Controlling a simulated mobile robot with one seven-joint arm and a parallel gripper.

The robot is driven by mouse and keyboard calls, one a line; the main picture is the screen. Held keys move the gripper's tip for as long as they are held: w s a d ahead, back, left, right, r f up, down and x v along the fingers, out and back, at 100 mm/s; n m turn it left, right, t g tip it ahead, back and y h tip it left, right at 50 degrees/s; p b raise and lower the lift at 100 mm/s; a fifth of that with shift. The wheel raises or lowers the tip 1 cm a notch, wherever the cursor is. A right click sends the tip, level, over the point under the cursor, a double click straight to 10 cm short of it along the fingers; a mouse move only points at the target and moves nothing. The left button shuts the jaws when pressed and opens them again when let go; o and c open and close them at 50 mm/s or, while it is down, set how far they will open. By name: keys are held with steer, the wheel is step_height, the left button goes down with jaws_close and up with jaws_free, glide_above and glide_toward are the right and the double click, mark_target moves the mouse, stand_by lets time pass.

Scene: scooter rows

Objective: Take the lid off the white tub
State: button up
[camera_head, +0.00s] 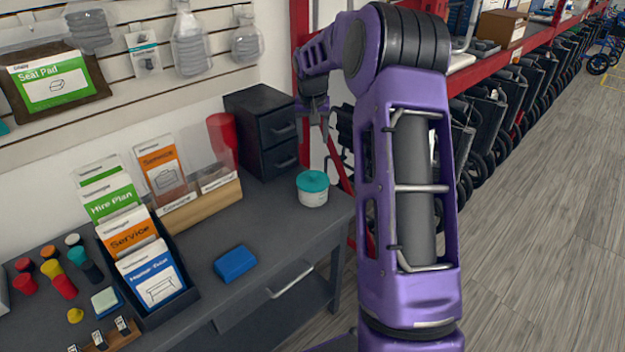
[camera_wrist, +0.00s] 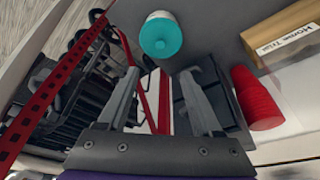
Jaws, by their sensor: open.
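The white tub (camera_head: 313,196) stands upright near the right end of the grey desk, and its teal lid (camera_head: 313,181) sits on top. In the wrist view the teal lid (camera_wrist: 161,38) shows at the top centre, with a little of the white tub (camera_wrist: 158,15) behind it. My gripper (camera_head: 325,120) is above and behind the tub in the head view, apart from it. In the wrist view my gripper (camera_wrist: 163,75) has its two fingers spread wide with nothing between them. The lid lies beyond the fingertips.
A dark drawer unit (camera_head: 262,130) stands behind the tub, beside a red cup stack (camera_head: 221,138). A card holder box (camera_head: 200,208) is to the left. A blue block (camera_head: 235,263) lies in front. Desk around the tub's front is clear.

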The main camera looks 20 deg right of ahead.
mark_target(313, 174)
steer(key=x, duration=1.7)
steer(key=shift+w+b, duration=0.15)
steer(key=shift+b, duration=0.25)
steer(key=shift+c, duration=0.4)
jaws_close()
